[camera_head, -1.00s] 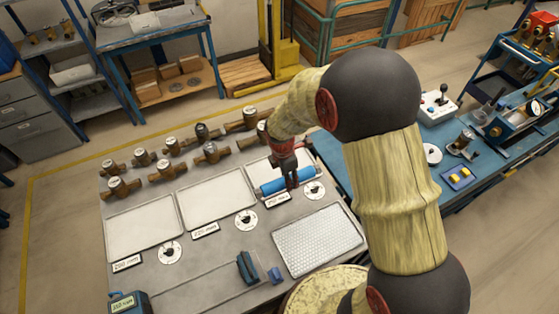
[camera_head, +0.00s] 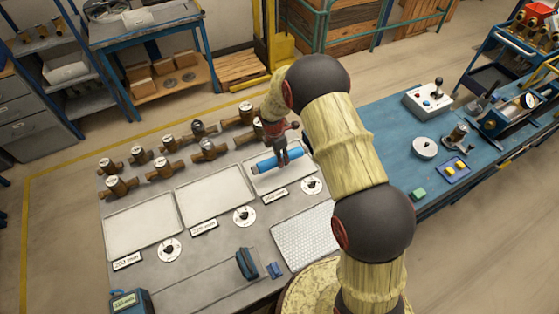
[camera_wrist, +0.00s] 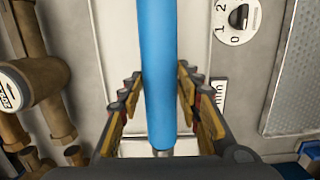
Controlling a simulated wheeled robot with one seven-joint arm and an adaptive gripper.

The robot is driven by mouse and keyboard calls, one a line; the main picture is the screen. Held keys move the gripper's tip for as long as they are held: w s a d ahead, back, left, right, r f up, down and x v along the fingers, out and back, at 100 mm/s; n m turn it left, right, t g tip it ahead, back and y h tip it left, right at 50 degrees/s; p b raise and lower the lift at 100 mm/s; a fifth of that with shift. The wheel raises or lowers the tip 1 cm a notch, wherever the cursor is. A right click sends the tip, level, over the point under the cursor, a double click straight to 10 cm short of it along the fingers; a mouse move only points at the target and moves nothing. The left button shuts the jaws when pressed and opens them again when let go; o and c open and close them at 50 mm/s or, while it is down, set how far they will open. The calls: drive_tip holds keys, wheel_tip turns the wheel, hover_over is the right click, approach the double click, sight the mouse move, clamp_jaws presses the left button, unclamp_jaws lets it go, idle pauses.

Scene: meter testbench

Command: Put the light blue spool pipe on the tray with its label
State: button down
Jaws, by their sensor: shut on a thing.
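The light blue spool pipe (camera_head: 265,166) lies crosswise in my gripper (camera_head: 283,161), over the rightmost of three pale trays (camera_head: 289,179). I cannot tell whether the pipe touches that tray. A label card (camera_head: 274,196) stands at the tray's front edge, its text too small to read in the head view. In the wrist view the pipe (camera_wrist: 157,60) runs between the two fingers of my gripper (camera_wrist: 158,105), which is shut on it. Part of a label ending in "mm" (camera_wrist: 218,94) shows beside the fingers. The pipe's far end is out of the wrist view.
The middle tray (camera_head: 212,197) and left tray (camera_head: 142,226) are empty. Several brass meters (camera_head: 208,150) stand in rows behind the trays. Round dial plates (camera_head: 244,216) lie in front. A perforated mat (camera_head: 300,238) is at the front right. A blue bench (camera_head: 385,165) adjoins on the right.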

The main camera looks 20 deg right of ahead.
drive_tip(key=shift+w+f, duration=0.6)
drive_tip(key=shift+f, duration=1.5)
drive_tip(key=shift+f, duration=0.2)
drive_tip(key=c, duration=1.3)
unclamp_jaws()
drive_tip(key=shift+o, duration=0.2)
drive_tip(key=shift+r, duration=0.1)
